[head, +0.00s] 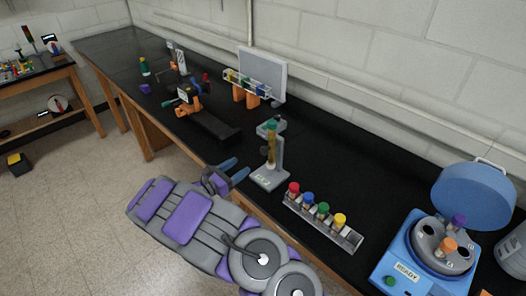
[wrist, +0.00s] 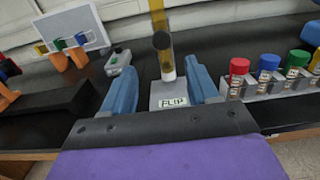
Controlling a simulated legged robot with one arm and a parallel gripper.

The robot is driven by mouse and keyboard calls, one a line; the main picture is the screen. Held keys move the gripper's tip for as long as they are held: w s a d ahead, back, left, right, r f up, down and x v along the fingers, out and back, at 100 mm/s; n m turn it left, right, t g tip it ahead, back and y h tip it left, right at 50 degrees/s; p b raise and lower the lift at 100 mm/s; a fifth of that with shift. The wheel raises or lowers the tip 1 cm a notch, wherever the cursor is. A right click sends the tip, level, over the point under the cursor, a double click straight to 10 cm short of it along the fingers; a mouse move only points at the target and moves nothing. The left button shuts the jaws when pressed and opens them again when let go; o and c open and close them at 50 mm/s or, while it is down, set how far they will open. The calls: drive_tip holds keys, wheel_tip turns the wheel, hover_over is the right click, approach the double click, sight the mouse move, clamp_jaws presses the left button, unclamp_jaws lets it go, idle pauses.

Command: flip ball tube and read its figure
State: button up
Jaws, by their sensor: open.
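The ball tube (head: 271,144) is a slim yellowish tube with a green top end, held upright on a grey stand (head: 271,178) on the black bench. No figure is readable.
A rack (head: 322,223) of capped vials stands right of the stand, close to the bench's front edge. A blue centrifuge (head: 430,250) with an open lid is farther right. A small grey device (wrist: 118,60) sits behind the stand. Dark and orange equipment (head: 205,115) lies left.

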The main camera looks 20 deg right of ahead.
sight(262, 151)
drive_tip(key=b+x, duration=0.1)
drive_tip(key=x, duration=1.2)
drive_tip(key=shift+d, duration=0.15)
drive_tip(key=shift+c, duration=0.4)
clamp_jaws()
